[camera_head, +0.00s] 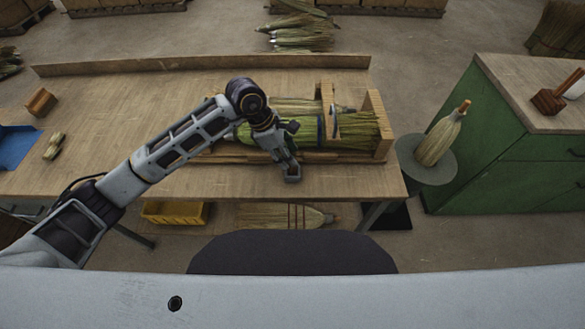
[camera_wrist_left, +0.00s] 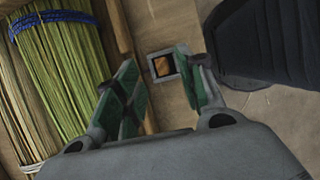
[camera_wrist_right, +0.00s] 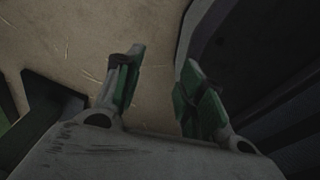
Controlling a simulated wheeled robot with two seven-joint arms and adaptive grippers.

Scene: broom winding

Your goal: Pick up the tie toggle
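In the head view my left gripper (camera_head: 287,166) is low over the table's front part, and the toggle cannot be made out there. My right gripper (camera_wrist_right: 160,68) is open and empty above the bare floor in the right wrist view; it is not in the head view.
A green broom-straw bundle (camera_wrist_left: 57,70) with a blue band lies beside the left gripper, in a wooden frame (camera_head: 377,120) on the table (camera_head: 110,95). A green cabinet (camera_head: 485,140) and a round stand (camera_head: 408,160) bearing a broom head are right. The table's left half is mostly free.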

